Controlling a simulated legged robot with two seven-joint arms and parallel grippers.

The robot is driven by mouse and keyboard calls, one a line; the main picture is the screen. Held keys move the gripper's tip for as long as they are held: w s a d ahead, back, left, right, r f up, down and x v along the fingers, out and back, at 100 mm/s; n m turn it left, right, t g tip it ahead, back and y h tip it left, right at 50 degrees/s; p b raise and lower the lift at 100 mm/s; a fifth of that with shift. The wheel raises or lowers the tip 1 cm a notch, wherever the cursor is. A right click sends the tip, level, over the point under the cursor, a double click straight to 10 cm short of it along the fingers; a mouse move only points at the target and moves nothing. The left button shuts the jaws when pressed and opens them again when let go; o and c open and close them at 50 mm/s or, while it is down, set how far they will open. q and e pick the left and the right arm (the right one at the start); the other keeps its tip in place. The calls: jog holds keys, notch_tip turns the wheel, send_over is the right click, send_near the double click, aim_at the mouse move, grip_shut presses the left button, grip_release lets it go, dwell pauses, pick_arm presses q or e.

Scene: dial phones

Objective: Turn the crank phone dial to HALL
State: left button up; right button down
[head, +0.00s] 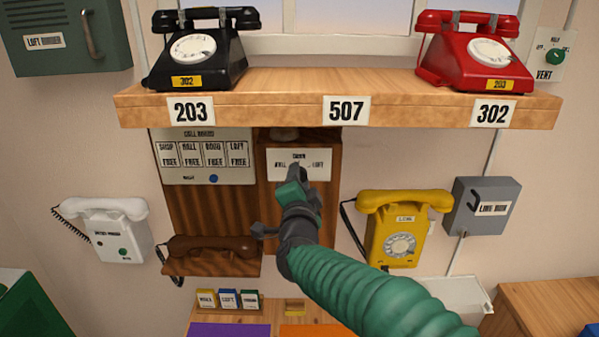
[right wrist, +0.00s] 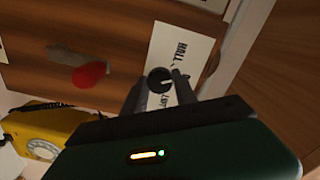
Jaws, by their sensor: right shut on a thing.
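The wooden crank phone (head: 328,222) hangs under the shelf in the head view. Its white plate (head: 318,160) carries a top word, HALL at left and LOFT at right, partly hidden by my gripper. In the right wrist view the black dial knob (right wrist: 158,80) sits on the plate (right wrist: 185,35), between HALL and LOFT. A pale mark shows on the knob's right side, away from both words. My right gripper (head: 297,172) is at the plate, its fingertips (right wrist: 156,88) shut on the knob. A red crank handle (right wrist: 90,75) shows nearby. My left gripper is not in view.
The shelf (head: 280,82) with a black phone (head: 195,50) and red phone (head: 475,52) overhangs above. A yellow phone (head: 402,230) hangs to the right, a brown handset (head: 212,247) lower left. A call board (head: 205,157) is at left.

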jog(key=n+p, duration=0.1)
jog(key=n, duration=0.1)
jog(key=n+p, duration=0.1)
jog(key=n, duration=0.1)
jog(key=shift+a+f, duration=0.2)
jog(key=shift+f, duration=0.15)
jog(key=shift+f+n+p, duration=0.15)
jog(key=shift+n+p, duration=0.65)
jog(key=shift+n, duration=0.4)
jog(key=c, duration=1.3)
grip_release()
jog(key=shift+s, duration=0.1)
jog(key=shift+o, duration=1.5)
jog(key=shift+r, duration=0.2)
jog(key=shift+r, duration=0.1)
